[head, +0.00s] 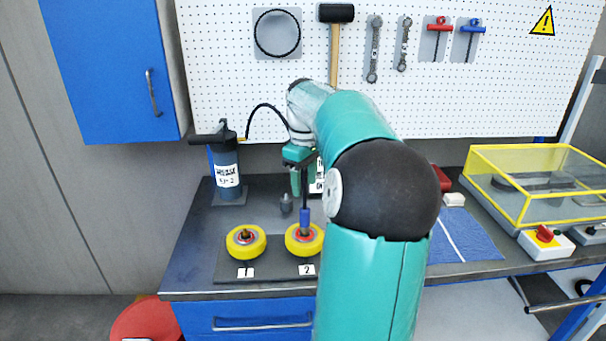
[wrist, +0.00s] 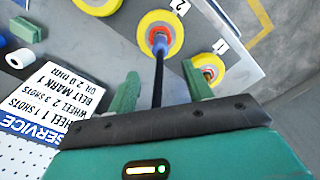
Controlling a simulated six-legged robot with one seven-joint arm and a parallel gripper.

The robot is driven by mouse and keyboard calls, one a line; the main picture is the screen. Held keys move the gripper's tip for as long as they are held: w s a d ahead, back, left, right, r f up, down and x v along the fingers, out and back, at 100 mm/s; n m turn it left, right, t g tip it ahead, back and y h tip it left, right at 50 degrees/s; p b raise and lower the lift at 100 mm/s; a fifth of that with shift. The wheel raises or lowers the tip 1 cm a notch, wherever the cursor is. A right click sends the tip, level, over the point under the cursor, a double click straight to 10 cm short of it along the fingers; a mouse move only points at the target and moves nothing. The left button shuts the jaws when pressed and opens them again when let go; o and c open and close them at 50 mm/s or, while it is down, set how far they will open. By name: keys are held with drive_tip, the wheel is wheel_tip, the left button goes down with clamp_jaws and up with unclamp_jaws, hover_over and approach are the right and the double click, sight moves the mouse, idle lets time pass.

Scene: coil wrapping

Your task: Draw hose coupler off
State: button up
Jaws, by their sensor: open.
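The hose coupler (head: 305,215), a blue sleeve on a dark stem, stands upright on the hub of yellow wheel 2 (head: 290,240). In the wrist view the coupler (wrist: 159,48) reaches the red-ringed centre of wheel 2 (wrist: 143,28). My gripper (head: 302,180) is above wheel 2. In the wrist view my gripper (wrist: 163,88) is open, its green fingers on either side of the dark stem, with visible gaps. A black hose (head: 262,107) arcs from the grease pump (head: 225,165) to behind my wrist. My arm hides part of the bench.
Wheel 1 (head: 246,242) sits left of wheel 2 on a dark plate (head: 228,272). A small grey fitting (head: 286,203) stands behind them. A service placard (wrist: 50,100) is close to my gripper. A yellow-framed clear cover (head: 540,185) and blue mat (head: 465,235) lie right.

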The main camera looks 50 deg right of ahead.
sight(304, 218)
wheel_tip(304, 218, down, 12)
drive_tip(key=shift+f, duration=0.1)
drive_tip(key=shift+c, duration=0.4)
clamp_jaws()
drive_tip(key=c, duration=0.8)
unclamp_jaws()
drive_tip(key=shift+r, duration=0.2)
clamp_jaws()
